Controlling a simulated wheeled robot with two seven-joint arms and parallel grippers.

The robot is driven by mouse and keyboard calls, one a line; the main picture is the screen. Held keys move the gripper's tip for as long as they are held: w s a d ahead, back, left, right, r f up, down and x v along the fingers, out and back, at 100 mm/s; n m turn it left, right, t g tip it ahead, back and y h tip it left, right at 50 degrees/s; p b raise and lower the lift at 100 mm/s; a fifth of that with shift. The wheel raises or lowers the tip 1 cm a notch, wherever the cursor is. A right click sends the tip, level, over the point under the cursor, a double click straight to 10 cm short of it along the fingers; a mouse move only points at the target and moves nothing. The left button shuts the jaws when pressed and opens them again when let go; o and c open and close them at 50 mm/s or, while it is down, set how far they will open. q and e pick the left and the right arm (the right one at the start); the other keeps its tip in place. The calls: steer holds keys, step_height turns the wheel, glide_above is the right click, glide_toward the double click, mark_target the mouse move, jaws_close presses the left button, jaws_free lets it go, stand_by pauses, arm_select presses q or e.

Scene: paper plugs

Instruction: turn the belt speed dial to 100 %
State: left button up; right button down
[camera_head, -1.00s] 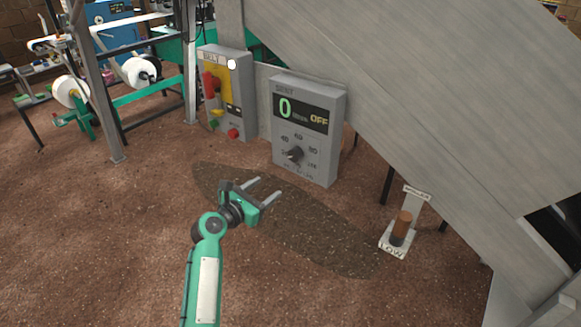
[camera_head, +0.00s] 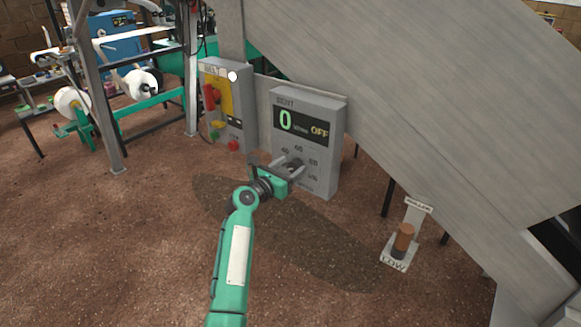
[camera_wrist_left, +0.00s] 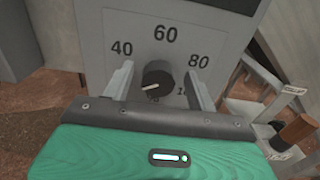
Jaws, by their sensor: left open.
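The black dial (camera_wrist_left: 158,78) is on the lower front of a grey box (camera_head: 333,160) labelled SENT. Its white mark points to the lower left, below the 40. The wrist view shows 40, 60 and 80 around it; the 100 is partly covered by a finger. My left gripper (camera_wrist_left: 160,72) is open, with one finger on each side of the dial. Gaps show between the fingers and the dial. In the head view the left gripper (camera_head: 289,167) covers part of the dial. The display (camera_head: 300,122) reads 0 and OFF. My right gripper is out of view.
A grey box with a yellow panel, red handle and buttons (camera_head: 241,110) stands to the left. A lever with a brown grip (camera_head: 403,238), marked LOW, stands at the lower right. A large sloping grey panel (camera_head: 420,90) rises behind.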

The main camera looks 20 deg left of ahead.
arm_select(q)
steer(key=shift+w+d, duration=0.15)
steer(key=shift+w, duration=0.2)
steer(key=shift+c, duration=0.2)
steer(key=c, duration=1)
steer(key=shift+o, duration=0.3)
